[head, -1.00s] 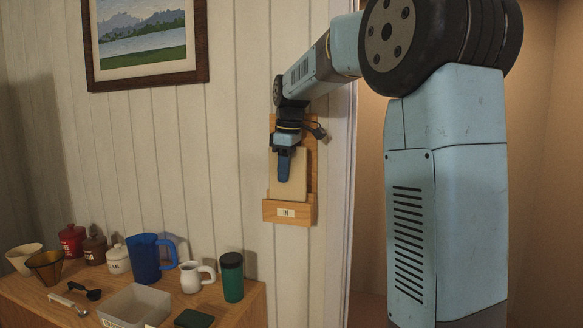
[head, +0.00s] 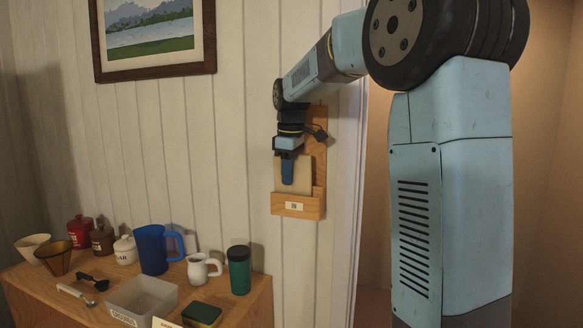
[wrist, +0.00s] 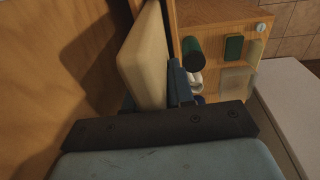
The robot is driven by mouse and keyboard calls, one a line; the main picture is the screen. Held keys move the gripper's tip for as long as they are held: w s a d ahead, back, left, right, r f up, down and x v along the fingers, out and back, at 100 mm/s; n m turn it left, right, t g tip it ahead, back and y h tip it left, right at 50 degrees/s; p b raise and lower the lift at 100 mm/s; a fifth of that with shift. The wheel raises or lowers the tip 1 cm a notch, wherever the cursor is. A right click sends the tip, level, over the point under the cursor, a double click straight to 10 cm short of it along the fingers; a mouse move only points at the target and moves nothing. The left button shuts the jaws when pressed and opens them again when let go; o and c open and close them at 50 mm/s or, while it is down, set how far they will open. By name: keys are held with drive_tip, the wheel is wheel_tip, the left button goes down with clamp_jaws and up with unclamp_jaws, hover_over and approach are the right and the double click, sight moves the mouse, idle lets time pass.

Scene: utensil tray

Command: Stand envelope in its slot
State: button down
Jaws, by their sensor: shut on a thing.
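A tan envelope (head: 303,174) stands upright in the wooden wall holder (head: 312,208), which has a tall backboard and a small label on its front. The envelope's lower edge is hidden behind the holder's front wall. My gripper (head: 287,177) points down and is shut on the envelope from above, with a blue finger on its front face. In the wrist view the envelope (wrist: 143,58) shows as a pale slab between the wooden backboard (wrist: 45,75) and a dark blue finger (wrist: 178,82). Its seat in the holder is hidden there.
A wooden cabinet (head: 245,308) at lower left carries a blue pitcher (head: 152,250), a white mug (head: 199,269), a green canister (head: 239,270), a clear bin (head: 142,296) and several jars. A framed picture (head: 155,73) hangs above. The wall between is clear.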

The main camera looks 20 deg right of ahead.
drive_tip(key=shift+w+d+r, duration=0.15)
drive_tip(key=shift+w+d, duration=0.15)
drive_tip(key=shift+d, duration=0.35)
drive_tip(key=c, duration=0.9)
unclamp_jaws()
drive_tip(key=shift+d, duration=0.1)
drive_tip(key=shift+o, duration=0.2)
drive_tip(key=r, duration=0.4)
drive_tip(key=s+a+r, duration=0.1)
drive_tip(key=r, duration=0.1)
drive_tip(key=shift+r, duration=0.4)
drive_tip(key=shift+s+a+r, duration=0.2)
drive_tip(key=shift+s+r, duration=0.1)
drive_tip(key=shift+r, duration=0.15)
drive_tip(key=shift+s+a, duration=0.1)
drive_tip(key=shift+a, duration=0.05)
